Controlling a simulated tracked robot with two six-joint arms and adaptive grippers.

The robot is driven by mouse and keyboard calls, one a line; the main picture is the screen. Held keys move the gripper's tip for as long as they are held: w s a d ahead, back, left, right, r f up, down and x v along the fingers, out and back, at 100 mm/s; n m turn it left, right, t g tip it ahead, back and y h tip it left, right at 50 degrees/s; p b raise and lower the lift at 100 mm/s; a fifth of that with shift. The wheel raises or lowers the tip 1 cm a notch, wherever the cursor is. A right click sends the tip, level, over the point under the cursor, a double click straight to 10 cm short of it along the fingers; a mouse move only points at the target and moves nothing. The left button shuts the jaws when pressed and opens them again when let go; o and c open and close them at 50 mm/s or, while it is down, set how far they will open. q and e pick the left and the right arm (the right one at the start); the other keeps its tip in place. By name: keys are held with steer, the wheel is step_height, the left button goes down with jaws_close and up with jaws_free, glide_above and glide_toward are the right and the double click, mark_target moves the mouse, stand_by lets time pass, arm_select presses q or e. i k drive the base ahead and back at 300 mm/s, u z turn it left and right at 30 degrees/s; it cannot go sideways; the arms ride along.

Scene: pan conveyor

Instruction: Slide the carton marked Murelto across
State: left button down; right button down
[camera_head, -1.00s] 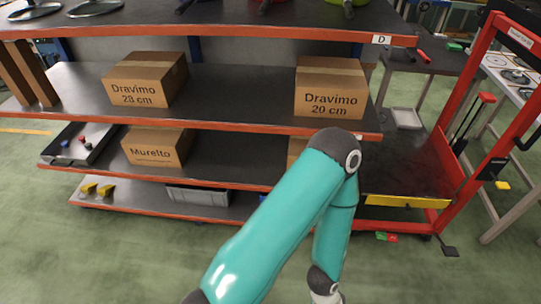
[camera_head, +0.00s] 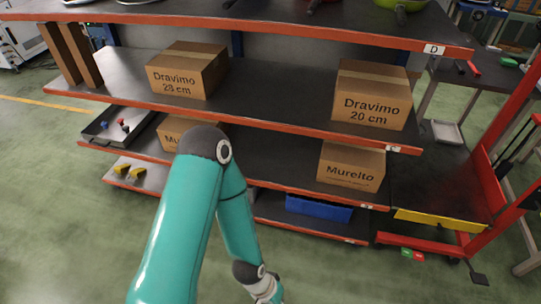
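A brown carton marked Murelto (camera_head: 350,168) stands on the middle-low shelf (camera_head: 285,160) at its right part, upright and in plain view. A second carton (camera_head: 170,134), whose visible letters begin "Mu", stands on the same shelf further left, its right part hidden behind my teal arm. That arm, which seems to be my left, rises from the bottom left of centre, bends at the elbow and drops to a wrist at the bottom edge. Its fingers are cut off by the frame. My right gripper does not show.
Cartons marked Dravimo 28 cm (camera_head: 188,72) and Dravimo 20 cm (camera_head: 370,98) stand on the shelf above. A dark tray with small parts (camera_head: 135,134) lies at the left. A blue bin (camera_head: 320,208) sits low. A red-framed cart (camera_head: 490,180) stands right; floor in front is clear.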

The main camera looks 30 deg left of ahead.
mark_target(357, 167)
steer(key=u, duration=0.65)
steer(key=i, duration=1.5)
steer(key=z, duration=0.1)
